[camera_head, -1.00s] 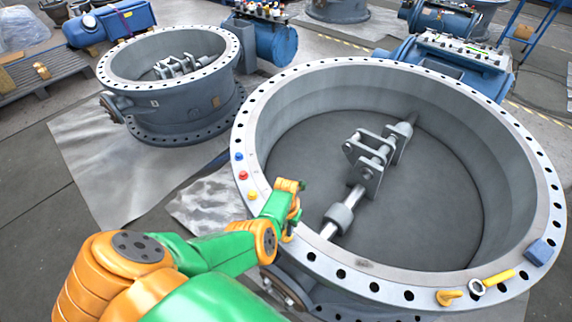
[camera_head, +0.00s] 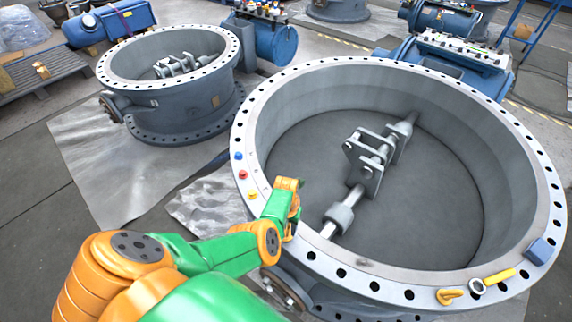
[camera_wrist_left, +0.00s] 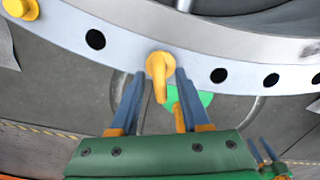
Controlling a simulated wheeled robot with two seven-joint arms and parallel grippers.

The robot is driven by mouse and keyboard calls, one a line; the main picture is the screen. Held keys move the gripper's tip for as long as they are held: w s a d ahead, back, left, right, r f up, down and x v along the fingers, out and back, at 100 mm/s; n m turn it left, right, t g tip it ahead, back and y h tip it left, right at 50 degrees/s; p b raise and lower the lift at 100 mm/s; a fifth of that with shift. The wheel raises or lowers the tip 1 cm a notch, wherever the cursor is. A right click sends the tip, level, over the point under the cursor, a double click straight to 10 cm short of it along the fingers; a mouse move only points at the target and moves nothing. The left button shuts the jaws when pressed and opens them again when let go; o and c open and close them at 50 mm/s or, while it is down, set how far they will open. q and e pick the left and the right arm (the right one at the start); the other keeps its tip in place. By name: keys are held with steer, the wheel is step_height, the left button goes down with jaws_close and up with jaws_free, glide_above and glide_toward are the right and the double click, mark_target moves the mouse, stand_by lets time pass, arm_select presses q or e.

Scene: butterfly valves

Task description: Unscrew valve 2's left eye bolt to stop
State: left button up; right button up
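Valve 2 looks to be the large grey ring with a holed flange (camera_head: 250,120) in the head view. Its left eye bolt (camera_wrist_left: 160,68) is yellow and stands on the flange in the left wrist view; my arm hides it in the head view. My left gripper (camera_wrist_left: 159,75) has its two blue fingers on either side of the eye bolt, seemingly with narrow gaps, so it looks open. In the head view the left gripper (camera_head: 290,230) is mostly hidden behind my wrist, at the flange's left front. A small green part with blue finger shapes (camera_wrist_left: 263,152), possibly my right gripper, shows lower right in the wrist view.
Blue, red and yellow knobs (camera_head: 252,195) sit on the flange's left. A second yellow eye bolt (camera_head: 449,296), a yellow-handled tool (camera_head: 498,277) and a blue block (camera_head: 539,251) lie at the front right. A smaller valve (camera_head: 170,110) stands back left.

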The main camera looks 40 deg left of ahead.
arm_select(q)
step_height(320, 180, up, 7)
steer(key=p, duration=0.3)
steer(key=shift+f, duration=0.2)
steer(key=shift+r, duration=0.3)
